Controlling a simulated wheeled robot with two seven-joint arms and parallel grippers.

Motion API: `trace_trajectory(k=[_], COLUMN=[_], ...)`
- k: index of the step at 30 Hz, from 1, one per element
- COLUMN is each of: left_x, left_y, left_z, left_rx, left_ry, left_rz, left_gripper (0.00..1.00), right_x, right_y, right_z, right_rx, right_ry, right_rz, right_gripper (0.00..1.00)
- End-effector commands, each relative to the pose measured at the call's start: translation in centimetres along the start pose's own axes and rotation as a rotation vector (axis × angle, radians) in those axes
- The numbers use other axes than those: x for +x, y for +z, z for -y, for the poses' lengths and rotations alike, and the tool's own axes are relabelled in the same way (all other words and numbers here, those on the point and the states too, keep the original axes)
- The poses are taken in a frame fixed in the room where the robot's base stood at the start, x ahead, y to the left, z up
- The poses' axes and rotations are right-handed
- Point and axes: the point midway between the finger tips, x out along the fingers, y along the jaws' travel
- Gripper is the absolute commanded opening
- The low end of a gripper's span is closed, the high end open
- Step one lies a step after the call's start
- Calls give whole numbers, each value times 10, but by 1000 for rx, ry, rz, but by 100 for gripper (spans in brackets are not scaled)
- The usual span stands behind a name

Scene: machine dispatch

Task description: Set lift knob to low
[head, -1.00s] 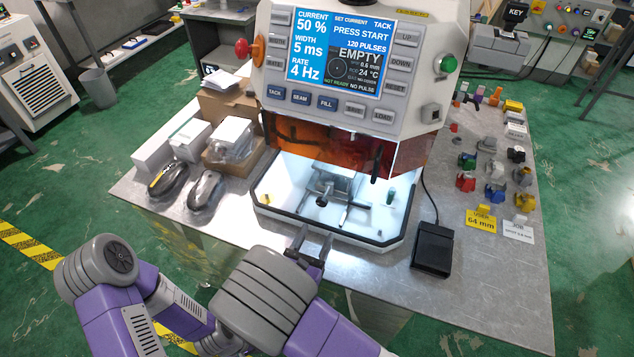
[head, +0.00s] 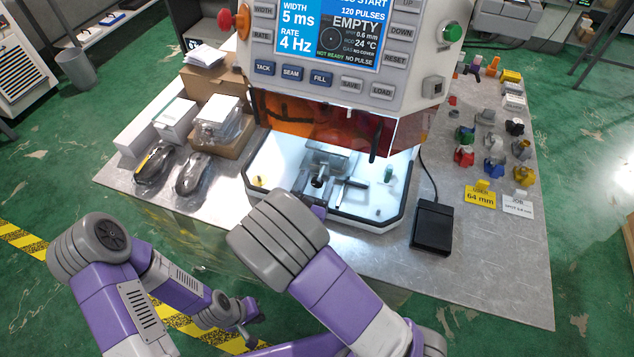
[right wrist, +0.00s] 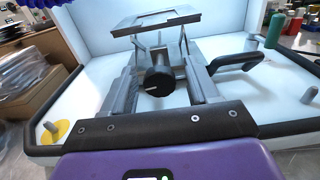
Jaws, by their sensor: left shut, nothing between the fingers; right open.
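The lift knob appears to be the dark round knob with a white mark (right wrist: 155,83), in the right wrist view. It sits at the front of a grey fixture in the lit chamber and also shows in the head view (head: 317,181). My right gripper (right wrist: 162,68) is open, its fingers to the left and right of the knob; I cannot tell whether they touch it. In the head view my right arm hides most of this gripper (head: 314,199). My left gripper (head: 252,338) is shut and empty, low in front of the bench. Low or high labels are not readable.
The chamber's front rim (head: 365,222) lies close to my right gripper. A grey handle (right wrist: 240,62) is right of the knob, a green cylinder (right wrist: 275,30) farther right. A black foot pedal (head: 432,228) and boxes (head: 217,120) flank the machine.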

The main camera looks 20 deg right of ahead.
Motion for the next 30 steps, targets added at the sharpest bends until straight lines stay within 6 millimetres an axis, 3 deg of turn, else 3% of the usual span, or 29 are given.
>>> trace_trajectory(k=[3, 14, 23, 30], left_x=[0, 0, -8, -30], left_y=[0, 0, 0, 1], left_z=[0, 0, -3, -11], left_rx=[0, 0, 0, 0], left_ry=[0, 0, 0, 0], left_rz=[0, 0, 0, 0], left_gripper=[0, 0, 0, 0], right_x=[0, 0, 0, -1], right_y=[0, 0, 2, 4], right_z=[0, 0, 0, 0], right_rx=[0, 0, -41, -181], right_ry=[0, 0, -1, 0], right_rz=[0, 0, -1, -2], right_gripper=[58, 3, 3, 3])
